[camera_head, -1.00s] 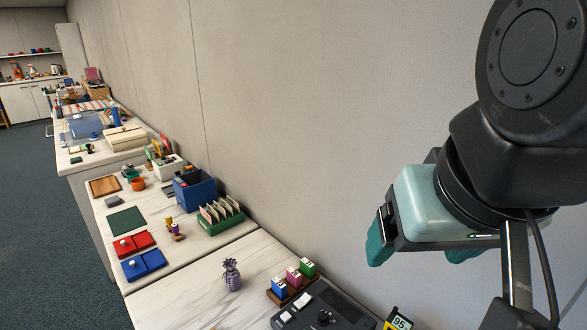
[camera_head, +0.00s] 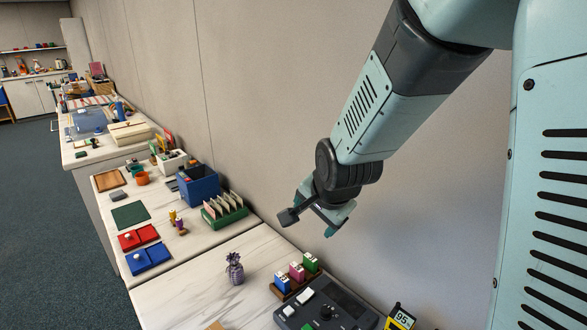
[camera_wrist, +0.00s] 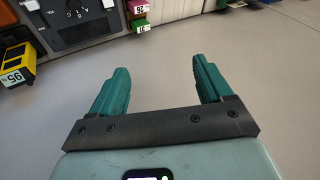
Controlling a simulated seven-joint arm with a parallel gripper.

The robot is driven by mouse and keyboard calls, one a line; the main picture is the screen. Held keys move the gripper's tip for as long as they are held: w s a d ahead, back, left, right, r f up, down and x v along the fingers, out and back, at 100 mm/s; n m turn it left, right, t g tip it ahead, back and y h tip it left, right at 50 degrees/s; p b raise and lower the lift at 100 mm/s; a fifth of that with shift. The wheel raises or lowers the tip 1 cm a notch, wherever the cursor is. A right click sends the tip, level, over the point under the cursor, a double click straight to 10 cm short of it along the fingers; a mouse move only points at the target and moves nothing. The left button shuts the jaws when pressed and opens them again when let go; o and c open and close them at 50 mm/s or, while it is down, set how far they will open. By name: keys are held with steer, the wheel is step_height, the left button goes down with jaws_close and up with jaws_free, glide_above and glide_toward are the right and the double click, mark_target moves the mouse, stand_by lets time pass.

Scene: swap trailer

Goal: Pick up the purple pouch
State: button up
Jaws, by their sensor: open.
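The purple pouch (camera_head: 235,270) stands upright on the near light marble-look table, its neck gathered at the top, left of the row of coloured blocks. My gripper (camera_head: 311,226) is up in the air near the wall, to the right of the pouch and higher in the picture, well apart from it. In the wrist view my gripper (camera_wrist: 160,88) shows two teal fingers spread apart with nothing between them. The pouch does not show in the wrist view.
A dark control panel (camera_head: 335,311) and a wooden rack with blue, pink and green blocks (camera_head: 297,272) stand right of the pouch. A yellow meter (camera_head: 399,318) is at the front right. A green card holder (camera_head: 226,214) stands behind. The table left of the pouch is clear.

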steer(key=w+a+f+m+y, duration=0.25)
steer(key=a+f, duration=0.25)
steer(key=f, duration=0.3)
steer(key=m+t+y, duration=0.4)
steer(key=m, duration=1.3)
glide_toward(239, 276)
steer(key=x, duration=0.4)
steer(key=shift+w+a+r, duration=0.15)
steer(key=shift+w+r, duration=0.1)
steer(key=shift+w, duration=0.1)
steer(key=shift+a+f+m, duration=0.15)
steer(key=shift+f+m, duration=0.25)
steer(key=shift+m, duration=0.45)
steer(key=shift+x, duration=3.75)
